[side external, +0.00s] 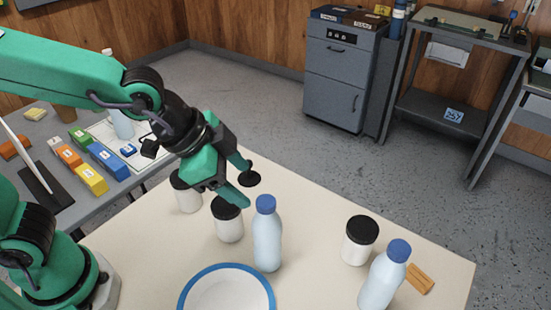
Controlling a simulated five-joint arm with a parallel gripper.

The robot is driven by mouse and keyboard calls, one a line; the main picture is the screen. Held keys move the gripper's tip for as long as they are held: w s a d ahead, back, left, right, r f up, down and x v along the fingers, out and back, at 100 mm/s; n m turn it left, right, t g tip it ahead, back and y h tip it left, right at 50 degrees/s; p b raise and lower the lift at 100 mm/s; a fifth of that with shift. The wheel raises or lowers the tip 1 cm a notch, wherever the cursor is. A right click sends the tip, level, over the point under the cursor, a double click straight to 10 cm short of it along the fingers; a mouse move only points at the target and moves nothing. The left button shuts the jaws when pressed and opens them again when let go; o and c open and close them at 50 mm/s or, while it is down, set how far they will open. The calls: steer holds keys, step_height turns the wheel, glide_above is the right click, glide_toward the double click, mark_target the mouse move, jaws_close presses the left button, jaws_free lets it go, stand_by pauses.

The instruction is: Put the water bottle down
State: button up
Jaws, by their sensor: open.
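A pale blue water bottle (267,240) with a blue cap stands upright near the middle of the cream table. A second similar bottle (381,284) stands at the right front, its base cut off by the picture edge. My gripper (243,182) is open above the table, up and to the left of the middle bottle, apart from both. No bottle is between its fingers. A dark round thing (250,180) shows by the fingertips; I cannot tell whether it lies between or behind them.
White jars with black lids stand under my gripper (229,226), to its left (188,196) and between the bottles (358,243). A blue-rimmed plate (191,296) lies in front. A wooden block (420,279) lies at right. A grey side table (67,196) holds coloured blocks and another bottle (122,123).

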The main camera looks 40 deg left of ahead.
mark_target(264, 202)
steer(key=shift+s+d+f+m, duration=0.1)
steer(key=shift+d+f+m, duration=0.15)
steer(key=shift+d, duration=0.45)
steer(key=shift+s+d+f+m, duration=0.1)
steer(key=shift+d+m, duration=0.25)
steer(key=shift+d, duration=0.3)
steer(key=shift+x, duration=1.3)
steer(key=shift+f, duration=0.1)
steer(key=shift+x, duration=2.5)
steer(key=shift+w, duration=0.1)
steer(key=shift+c, duration=0.2)
jaws_close()
